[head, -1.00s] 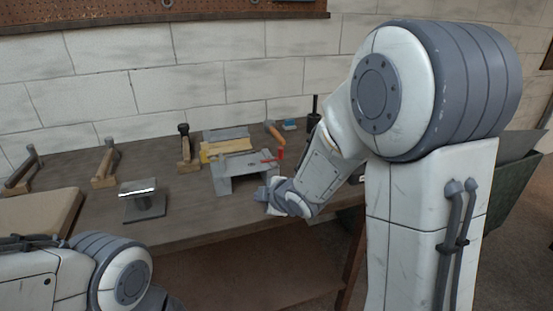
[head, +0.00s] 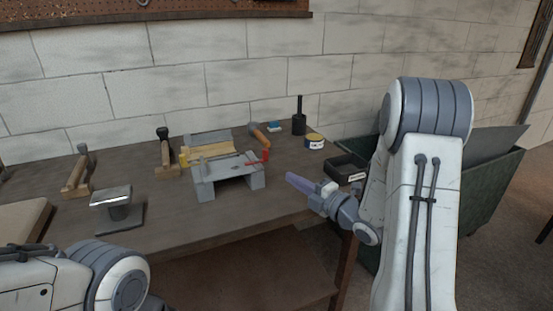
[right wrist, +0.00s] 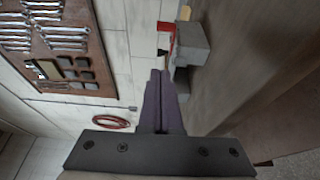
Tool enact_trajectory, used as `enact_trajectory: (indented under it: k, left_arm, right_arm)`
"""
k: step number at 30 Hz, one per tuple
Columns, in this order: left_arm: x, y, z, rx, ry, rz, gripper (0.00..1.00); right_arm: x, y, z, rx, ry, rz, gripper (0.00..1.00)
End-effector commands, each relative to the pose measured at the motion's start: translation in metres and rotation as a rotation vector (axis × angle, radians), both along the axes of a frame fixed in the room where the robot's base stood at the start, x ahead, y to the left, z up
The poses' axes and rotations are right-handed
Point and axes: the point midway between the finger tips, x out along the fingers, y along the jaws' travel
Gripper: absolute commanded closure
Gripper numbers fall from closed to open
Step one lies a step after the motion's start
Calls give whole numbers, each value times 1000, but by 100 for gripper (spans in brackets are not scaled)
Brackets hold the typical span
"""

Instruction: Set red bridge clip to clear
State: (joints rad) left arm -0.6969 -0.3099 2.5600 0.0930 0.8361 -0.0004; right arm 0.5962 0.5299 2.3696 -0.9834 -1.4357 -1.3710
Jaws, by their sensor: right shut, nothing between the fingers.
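The red bridge clip (head: 264,156) sits at the right end of the top of a grey bridge block (head: 215,173), with a thin red arm lying to the left over the top. In the right wrist view, the red clip (right wrist: 166,38) shows beyond the fingertips, beside the grey block (right wrist: 192,45). My right gripper (head: 290,178) is shut and empty, right of the bridge and apart from the clip. Its purple-grey fingers (right wrist: 159,76) point toward the clip in the wrist view. My left gripper is out of view; only part of that arm shows.
Behind the bridge lie a yellow block (head: 205,153) and an orange-handled tool (head: 260,135). A black tray (head: 346,168) and a round tin (head: 314,141) stand to the right. A metal-topped stand (head: 113,203) is at left. The bench front before the bridge is clear.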

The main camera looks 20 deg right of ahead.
Motion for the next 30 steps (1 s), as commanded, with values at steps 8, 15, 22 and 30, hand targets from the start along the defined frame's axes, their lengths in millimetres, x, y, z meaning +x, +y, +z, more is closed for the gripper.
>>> enact_trajectory:
  k: [8,15,22,30]
  left_arm:
    - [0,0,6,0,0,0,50]
    - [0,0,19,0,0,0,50]
    - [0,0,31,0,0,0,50]
    - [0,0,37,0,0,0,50]
  right_arm:
    - [16,8,2,0,0,5,100]
    - [62,25,2,0,2,3,100]
    - [105,31,3,0,0,-3,100]
    - [127,19,1,1,1,-4,100]
